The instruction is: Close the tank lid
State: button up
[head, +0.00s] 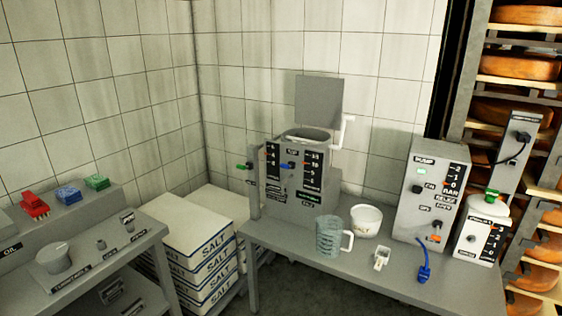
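The tank (302,205) is a grey box on the table against the tiled wall, with a round opening (307,134) at its top. Its lid (320,101) is a flat grey square plate that stands upright behind the opening, so the tank is open. A white bent piece, like a handle or lever (347,128), sticks up at the tank's right side. Blue and green fittings and dark scales show on the tank's front. My gripper does not show in this view.
On the table (290,256) are a clear jug (328,238), a white tub (366,221), a small white item (381,259), a blue connector (424,273), the pump box (430,195) and a white canister (480,240). Salt sacks (192,235) and a side bench (95,262) stand left.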

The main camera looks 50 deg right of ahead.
aim_at(318, 101)
jog(key=u, duration=0.4)
jog(key=k, duration=0.55)
jog(key=z, duration=0.85)
jog(key=k, duration=0.95)
jog(key=z, duration=1.3)
jog(key=i, duration=1.4)
jog(key=u, duration=0.2)
